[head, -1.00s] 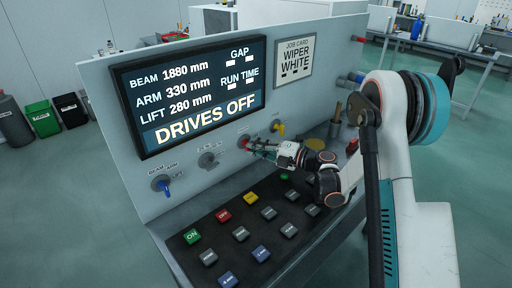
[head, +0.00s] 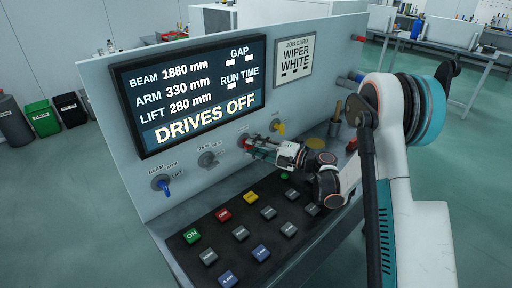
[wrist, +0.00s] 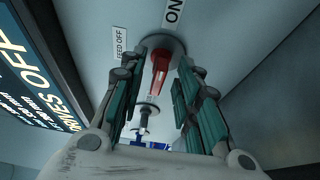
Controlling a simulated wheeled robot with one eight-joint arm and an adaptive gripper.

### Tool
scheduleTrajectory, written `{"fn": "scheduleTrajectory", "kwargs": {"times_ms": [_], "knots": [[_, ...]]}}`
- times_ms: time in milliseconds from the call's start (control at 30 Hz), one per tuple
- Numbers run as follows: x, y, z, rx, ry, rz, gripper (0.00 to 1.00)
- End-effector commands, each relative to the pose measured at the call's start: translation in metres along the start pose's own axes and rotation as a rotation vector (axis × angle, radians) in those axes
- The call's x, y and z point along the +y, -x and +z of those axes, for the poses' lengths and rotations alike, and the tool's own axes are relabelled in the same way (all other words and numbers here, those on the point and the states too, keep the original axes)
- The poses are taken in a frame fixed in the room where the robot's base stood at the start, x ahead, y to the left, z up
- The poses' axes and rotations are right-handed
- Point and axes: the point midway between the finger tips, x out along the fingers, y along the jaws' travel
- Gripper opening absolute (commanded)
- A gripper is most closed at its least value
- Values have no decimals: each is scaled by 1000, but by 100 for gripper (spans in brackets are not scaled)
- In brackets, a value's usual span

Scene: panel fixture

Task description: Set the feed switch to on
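The feed switch has a red lever (wrist: 160,72) on a round grey base on the panel. In the wrist view a "FEED OFF" label (wrist: 120,42) is to its left and an "ON" label (wrist: 173,11) is above it. The lever points down the picture, away from "ON". My gripper (wrist: 160,85) is open, its green-padded fingers on either side of the lever with gaps visible. In the head view my gripper (head: 250,147) reaches the panel at this switch and largely hides it. The screen (head: 190,95) reads "DRIVES OFF".
A yellow switch (head: 279,128) is close to the right of my gripper. A grey switch (head: 207,159) and a blue one (head: 163,184) are to the left. Below, a sloped desk carries several push buttons, including a green "ON" button (head: 192,236).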

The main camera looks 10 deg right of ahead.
Motion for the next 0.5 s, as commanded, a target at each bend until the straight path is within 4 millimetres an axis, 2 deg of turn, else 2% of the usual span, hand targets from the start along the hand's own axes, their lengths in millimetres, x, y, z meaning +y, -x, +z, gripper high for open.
{"fn": "scheduleTrajectory", "kwargs": {"times_ms": [267, 367, 500], "knots": [[0, 7, 1, -2, 0, 0, 30], [0, 21, 1, -3, 0, 0, 30], [0, 49, 1, -4, 0, 0, 30]]}}
